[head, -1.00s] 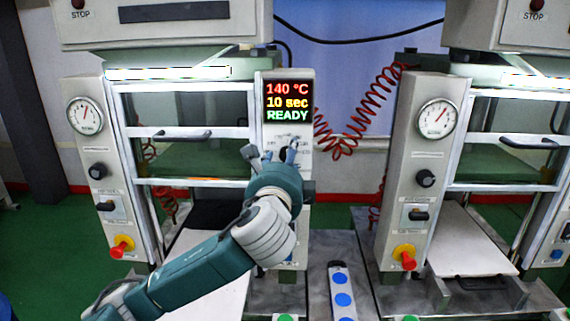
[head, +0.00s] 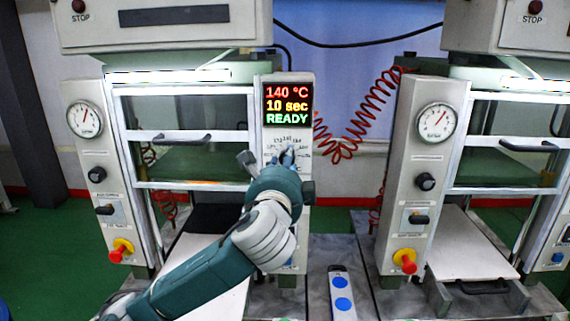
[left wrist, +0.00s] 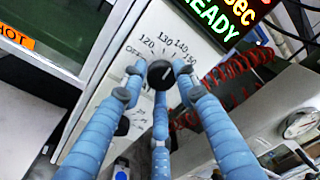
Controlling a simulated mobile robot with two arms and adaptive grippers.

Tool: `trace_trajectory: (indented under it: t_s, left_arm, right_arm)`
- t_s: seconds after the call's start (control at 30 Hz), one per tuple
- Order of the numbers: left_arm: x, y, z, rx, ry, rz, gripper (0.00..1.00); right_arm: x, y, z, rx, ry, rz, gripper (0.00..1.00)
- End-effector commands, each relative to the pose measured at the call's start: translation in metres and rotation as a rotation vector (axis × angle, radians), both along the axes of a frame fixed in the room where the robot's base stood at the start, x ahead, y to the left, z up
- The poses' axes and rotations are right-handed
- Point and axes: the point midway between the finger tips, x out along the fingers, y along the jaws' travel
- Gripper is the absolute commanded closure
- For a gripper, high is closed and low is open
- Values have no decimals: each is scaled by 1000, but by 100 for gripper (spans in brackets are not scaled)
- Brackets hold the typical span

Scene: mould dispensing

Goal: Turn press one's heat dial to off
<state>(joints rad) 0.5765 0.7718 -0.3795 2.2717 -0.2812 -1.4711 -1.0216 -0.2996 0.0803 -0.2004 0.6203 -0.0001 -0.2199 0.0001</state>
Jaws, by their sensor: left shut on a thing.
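Press one's heat dial (left wrist: 160,75) is a round black knob on the pale front panel in the left wrist view. Printed marks OFF, 120, 130, 140 and 150 arc around it. A pale line shows on its face, but its exact setting is hard to read. My left gripper (head: 270,157) reaches up to the panel below the display; its blue fingers (left wrist: 160,92) are shut around the dial's rim. In the head view the fingers mostly hide the dial. The display (head: 287,105) reads 140 °C, 10 sec, READY. My right gripper is not in view.
A second press (head: 412,180) stands to the right with its own gauge, black knob and red button. A coiled red hose (head: 345,147) hangs between the presses. A strip with blue round buttons (head: 341,290) stands below, right of my left arm. A HOT label (left wrist: 17,36) is at the left.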

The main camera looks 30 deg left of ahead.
Motion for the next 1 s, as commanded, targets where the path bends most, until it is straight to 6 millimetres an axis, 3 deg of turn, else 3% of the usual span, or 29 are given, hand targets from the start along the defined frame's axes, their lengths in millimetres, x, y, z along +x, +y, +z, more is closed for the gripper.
trace_trajectory:
  t_s: [1.0]
  left_arm:
    - [0, 0, -4, -800, -492, 3, 96]
  right_arm:
    - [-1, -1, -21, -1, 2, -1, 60]
